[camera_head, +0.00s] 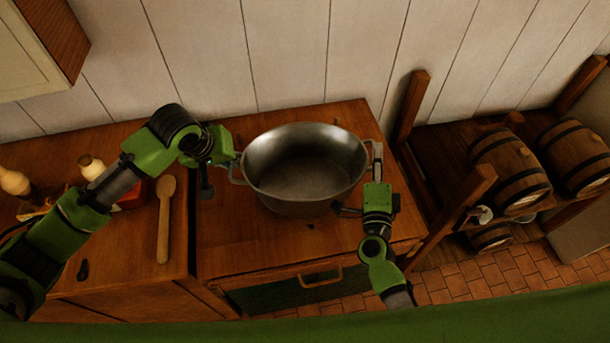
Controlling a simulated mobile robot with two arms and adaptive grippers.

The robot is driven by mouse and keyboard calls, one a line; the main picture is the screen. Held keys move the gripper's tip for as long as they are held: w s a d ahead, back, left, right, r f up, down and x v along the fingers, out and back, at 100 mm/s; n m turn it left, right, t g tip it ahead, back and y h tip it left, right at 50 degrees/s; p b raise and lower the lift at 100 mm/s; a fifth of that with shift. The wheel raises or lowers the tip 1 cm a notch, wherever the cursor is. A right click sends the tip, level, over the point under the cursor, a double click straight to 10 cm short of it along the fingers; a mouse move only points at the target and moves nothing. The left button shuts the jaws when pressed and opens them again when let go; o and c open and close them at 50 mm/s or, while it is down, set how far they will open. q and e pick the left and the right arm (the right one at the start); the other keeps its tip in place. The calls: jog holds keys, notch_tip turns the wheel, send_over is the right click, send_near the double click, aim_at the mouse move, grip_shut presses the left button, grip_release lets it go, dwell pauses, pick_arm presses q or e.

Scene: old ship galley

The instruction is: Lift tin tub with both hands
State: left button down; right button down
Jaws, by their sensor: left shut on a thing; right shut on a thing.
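The tin tub (303,185) is a round grey metal basin with a handle on each side, over the right part of the wooden counter. It looks empty inside. My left gripper (236,166) is at the tub's left side, shut on its left handle. My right gripper (373,160) is at the tub's right side, shut on its right handle. The fingertips are small in view and partly hidden at the handles. I cannot tell whether the tub touches the counter or hangs just above it.
A wooden spoon (165,219) lies on the counter (225,235) left of the tub. Bottles (91,166) and a red item (133,196) stand behind my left arm. Barrels (511,172) sit on a wooden rack at right. A white plank wall (290,55) is behind.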

notch_tip(320, 180, up, 13)
jog(key=p, duration=1.2)
jog(key=shift+s+f, duration=0.1)
